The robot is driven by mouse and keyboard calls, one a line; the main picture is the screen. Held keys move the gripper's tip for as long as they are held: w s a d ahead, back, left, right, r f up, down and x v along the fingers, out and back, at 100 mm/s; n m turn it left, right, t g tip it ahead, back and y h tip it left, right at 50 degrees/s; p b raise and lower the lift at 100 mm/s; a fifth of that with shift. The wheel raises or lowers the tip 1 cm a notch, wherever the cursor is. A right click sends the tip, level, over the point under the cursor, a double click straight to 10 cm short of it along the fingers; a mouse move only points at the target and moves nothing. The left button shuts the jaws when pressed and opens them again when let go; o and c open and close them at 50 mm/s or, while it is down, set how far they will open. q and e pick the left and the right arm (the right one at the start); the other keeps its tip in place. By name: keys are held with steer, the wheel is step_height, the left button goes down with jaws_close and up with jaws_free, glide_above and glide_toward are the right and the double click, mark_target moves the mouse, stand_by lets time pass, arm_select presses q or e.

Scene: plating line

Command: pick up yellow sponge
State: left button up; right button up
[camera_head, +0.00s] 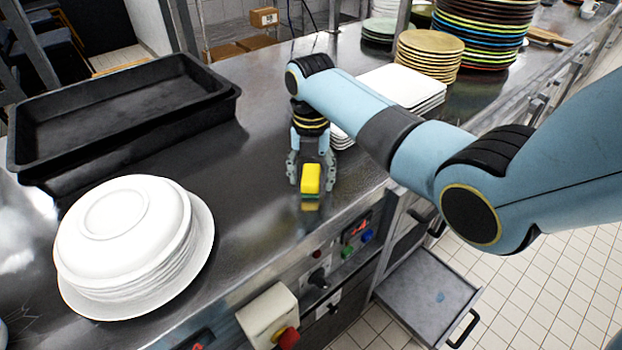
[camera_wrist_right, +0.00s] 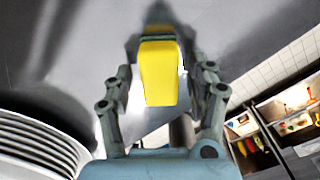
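The yellow sponge (camera_head: 311,178), with a thin green layer at its lower end, is near the front edge of the steel counter. A yellow reflection shows below it. My right gripper (camera_head: 311,180) points down at the sponge, with one finger on each side. In the right wrist view the sponge (camera_wrist_right: 158,75) appears between the two spread fingers (camera_wrist_right: 162,75), with gaps visible on both sides. The right gripper is open and does not appear to grip it. My left gripper is not in view.
A stack of white plates (camera_head: 125,235) stands left of the sponge, with black trays (camera_head: 120,105) behind. White square plates (camera_head: 400,85) lie behind my right arm. Tan plates (camera_head: 428,55) and colourful plates (camera_head: 485,30) stand farther back. Bare counter (camera_head: 245,165) lies left of the gripper.

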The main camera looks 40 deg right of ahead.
mark_target(311, 172)
steer(key=c, duration=0.9)
steer(key=shift+r, duration=0.1)
steer(key=shift+r, duration=0.2)
step_height(311, 172, up, 4)
steer(key=shift+w+f, duration=0.1)
steer(key=s+d+r+b, duration=0.1)
steer(key=s+d+r, duration=0.5)
steer(key=s+d, duration=0.2)
steer(key=shift+s+d+r, duration=0.15)
steer(key=shift+r, duration=0.15)
